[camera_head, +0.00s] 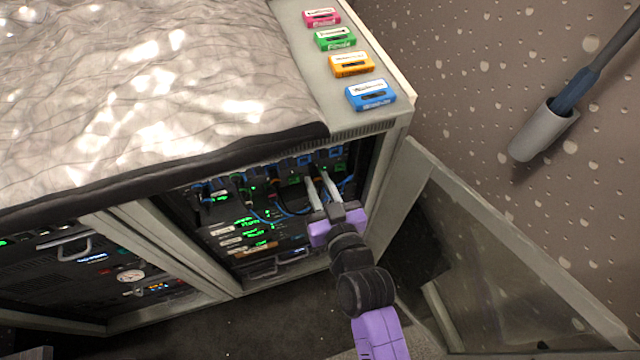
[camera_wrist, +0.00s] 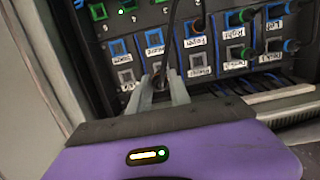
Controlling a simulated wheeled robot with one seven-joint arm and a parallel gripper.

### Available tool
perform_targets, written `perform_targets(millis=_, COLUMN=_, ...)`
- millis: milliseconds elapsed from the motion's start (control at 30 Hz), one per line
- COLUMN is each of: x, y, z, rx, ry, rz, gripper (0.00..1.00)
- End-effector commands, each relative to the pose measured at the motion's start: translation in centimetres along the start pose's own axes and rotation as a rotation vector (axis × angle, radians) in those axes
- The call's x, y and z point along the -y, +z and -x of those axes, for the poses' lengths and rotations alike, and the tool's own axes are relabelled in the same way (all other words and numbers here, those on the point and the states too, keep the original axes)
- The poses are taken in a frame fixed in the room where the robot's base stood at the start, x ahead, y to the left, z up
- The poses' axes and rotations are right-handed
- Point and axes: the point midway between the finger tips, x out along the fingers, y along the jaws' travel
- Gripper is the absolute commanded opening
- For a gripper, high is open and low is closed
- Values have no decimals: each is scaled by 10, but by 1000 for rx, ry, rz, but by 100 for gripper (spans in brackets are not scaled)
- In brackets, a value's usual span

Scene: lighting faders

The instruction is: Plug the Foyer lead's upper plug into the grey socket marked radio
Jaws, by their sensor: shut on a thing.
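My gripper (camera_wrist: 162,82) is shut on a dark plug (camera_wrist: 159,79), seen between its two pale fingertips in the wrist view. A black lead (camera_wrist: 172,38) rises from it. The plug is at the lower row of sockets; I cannot tell whether it is seated or just in front. A grey socket (camera_wrist: 125,75) shows to its left, with a white label below that I cannot read surely, so I cannot pick out the radio one. A label reading Foyer (camera_wrist: 195,42) sits under a blue socket in the row above. In the head view my gripper (camera_head: 317,179) reaches into the rack.
The rack's side frame (camera_wrist: 62,62) stands close on the left. In the head view, an open door panel (camera_head: 500,250) stands right of the rack. Several coloured cassettes (camera_head: 371,94) lie on top.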

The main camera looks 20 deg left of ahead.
Motion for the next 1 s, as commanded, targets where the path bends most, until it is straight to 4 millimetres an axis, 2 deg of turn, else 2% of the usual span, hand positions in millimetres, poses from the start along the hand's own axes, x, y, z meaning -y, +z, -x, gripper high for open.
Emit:
perform_targets(millis=533, x=0, y=-8, z=-41, rx=-1, ry=1, rz=0, gripper=0)
perform_targets(millis=1000, x=0, y=-8, z=-48, rx=-1, ry=1, rz=0, gripper=0)
